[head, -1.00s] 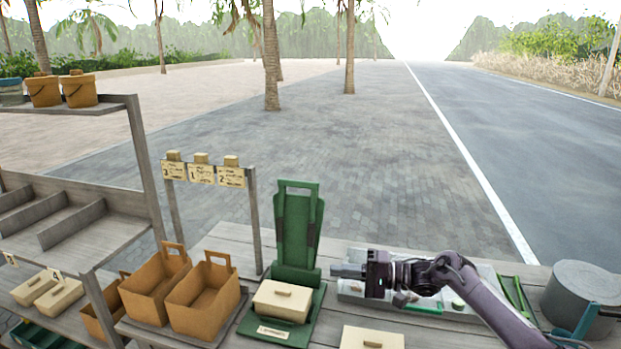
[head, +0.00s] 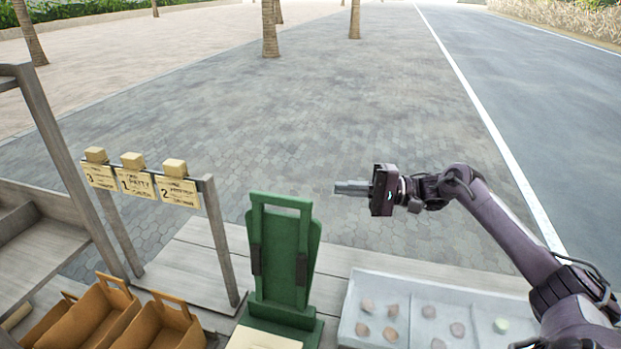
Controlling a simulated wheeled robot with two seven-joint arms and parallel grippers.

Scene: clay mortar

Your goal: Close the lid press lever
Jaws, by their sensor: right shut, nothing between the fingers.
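The green lid press stands on the table, and its base (head: 282,318) shows at the lower middle of the head view. Its green lever (head: 285,240), a flat frame with an open handle loop at the top, stands upright. A cream lid or box (head: 262,341) in the press is cut off by the bottom edge. My right gripper (head: 340,187) is shut and empty. It points left, to the right of the lever's top and apart from it in the picture. My left gripper is not in view.
A pale tray (head: 398,285) with several small lumps in compartments lies right of the press. Brown boxes (head: 160,328) stand at the lower left. A wooden rack with numbered tags (head: 133,183) stands left of the press, beside a shelf post (head: 65,165).

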